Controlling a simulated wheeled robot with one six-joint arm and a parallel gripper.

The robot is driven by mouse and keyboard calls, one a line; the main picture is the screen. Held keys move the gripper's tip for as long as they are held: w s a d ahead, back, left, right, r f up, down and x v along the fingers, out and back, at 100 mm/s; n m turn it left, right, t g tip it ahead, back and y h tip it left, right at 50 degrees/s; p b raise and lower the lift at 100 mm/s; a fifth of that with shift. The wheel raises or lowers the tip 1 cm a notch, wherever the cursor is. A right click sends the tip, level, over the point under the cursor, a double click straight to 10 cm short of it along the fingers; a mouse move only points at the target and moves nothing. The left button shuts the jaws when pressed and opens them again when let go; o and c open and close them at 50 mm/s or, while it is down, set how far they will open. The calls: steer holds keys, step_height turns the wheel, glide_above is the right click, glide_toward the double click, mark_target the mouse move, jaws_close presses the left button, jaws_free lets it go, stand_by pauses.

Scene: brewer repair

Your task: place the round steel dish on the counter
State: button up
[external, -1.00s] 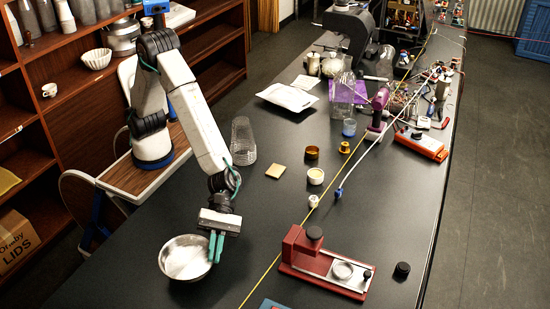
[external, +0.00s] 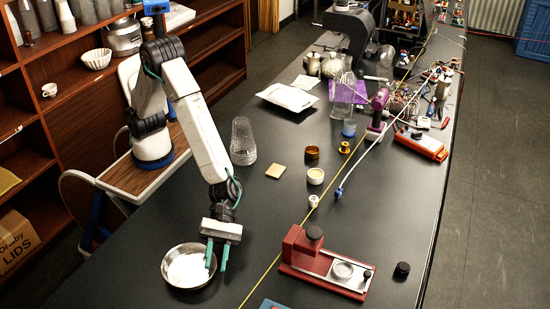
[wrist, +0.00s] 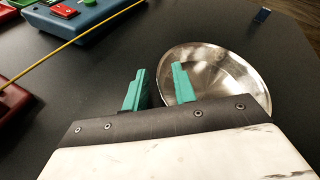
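The round steel dish (external: 185,268) sits upright on the black counter (external: 385,205), near its front left part. My gripper (external: 216,257) is above the dish's right rim in the external view, its teal fingers pointing down and spread apart. In the wrist view, the dish (wrist: 228,75) shows behind the fingers. One finger of my gripper (wrist: 157,88) overlaps the dish's inside and the other is outside the rim. A clear gap shows between the fingers, so the gripper is open. Whether a finger touches the rim cannot be told.
A red clamp-like fixture (external: 325,265) stands to the right of the dish, beyond a yellow line. A blue item (external: 272,304) is at the bottom edge.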

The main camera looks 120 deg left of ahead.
steer(key=v, duration=1.1)
steer(key=shift+s+a+r, duration=0.15)
steer(key=shift+s+a, duration=0.05)
steer(key=shift+a, duration=0.1)
steer(key=s+a+r+m+g+y, duration=0.1)
steer(key=s+a+r+m+g, duration=0.1)
steer(key=s+a+r+m, duration=0.4)
steer(key=s+a+r+m+g+y, duration=0.2)
steer(key=s+r+m, duration=0.2)
steer(key=s+m, duration=0.55)
steer(key=s+a+m+y, duration=1)
steer(key=s+a, duration=0.9)
steer(key=a, duration=0.2)
steer(key=shift+s+f+m, duration=0.2)
steer(key=shift+f+m, duration=0.15)
steer(key=shift+f, duration=0.1)
